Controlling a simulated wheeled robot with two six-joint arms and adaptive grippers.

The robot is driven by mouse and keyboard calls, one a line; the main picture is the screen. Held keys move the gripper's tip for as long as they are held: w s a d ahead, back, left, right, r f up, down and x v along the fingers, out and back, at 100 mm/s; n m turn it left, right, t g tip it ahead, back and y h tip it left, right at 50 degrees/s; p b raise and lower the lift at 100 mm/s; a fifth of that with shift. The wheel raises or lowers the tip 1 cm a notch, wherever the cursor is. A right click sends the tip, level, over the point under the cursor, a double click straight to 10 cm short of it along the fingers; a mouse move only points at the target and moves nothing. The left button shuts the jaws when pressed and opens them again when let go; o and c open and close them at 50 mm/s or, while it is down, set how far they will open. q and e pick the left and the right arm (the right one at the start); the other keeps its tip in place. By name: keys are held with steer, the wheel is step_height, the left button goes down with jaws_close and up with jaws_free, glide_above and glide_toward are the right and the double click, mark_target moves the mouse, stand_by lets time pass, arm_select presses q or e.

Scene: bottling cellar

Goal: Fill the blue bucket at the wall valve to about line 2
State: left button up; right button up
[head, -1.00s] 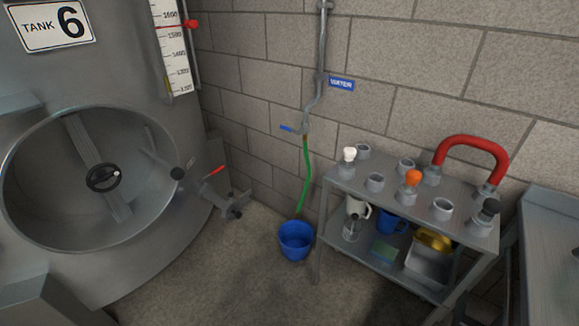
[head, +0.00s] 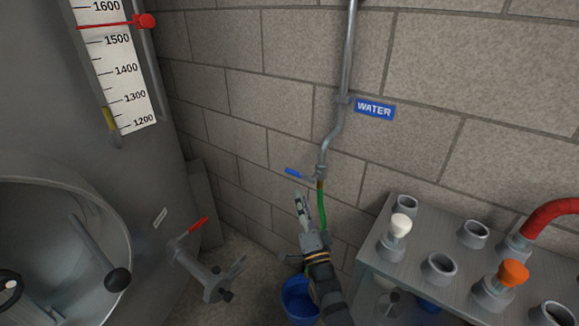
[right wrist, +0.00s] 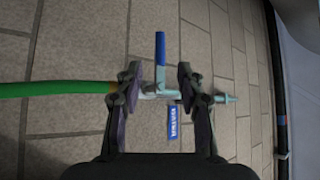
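The wall valve (head: 321,173) sits on a grey pipe, its blue lever (head: 293,173) sticking out left, across the pipe. A green hose (head: 323,212) hangs from it. The blue bucket (head: 294,296) is on the floor below, partly hidden by my right arm; its inside and lines cannot be read. My right gripper (head: 302,202) points up, just below the lever. In the right wrist view the right gripper (right wrist: 160,82) is open and empty, with the valve's blue lever (right wrist: 160,47) ahead, between and beyond its fingers. My left gripper is not in view.
A blue WATER sign (head: 375,110) is on the wall right of the pipe. A grey metal cart (head: 405,268) with fittings stands at the right. A tank with a red-handled outlet valve (head: 197,226) is at the left. Floor shows between tank and bucket.

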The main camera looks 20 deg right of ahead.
mark_target(293, 172)
steer(key=b+x, duration=0.1)
steer(key=x, duration=0.9)
steer(key=shift+w, duration=0.1)
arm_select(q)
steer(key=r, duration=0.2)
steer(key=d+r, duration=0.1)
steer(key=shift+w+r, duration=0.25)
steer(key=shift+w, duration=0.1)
arm_select(e)
jaws_close()
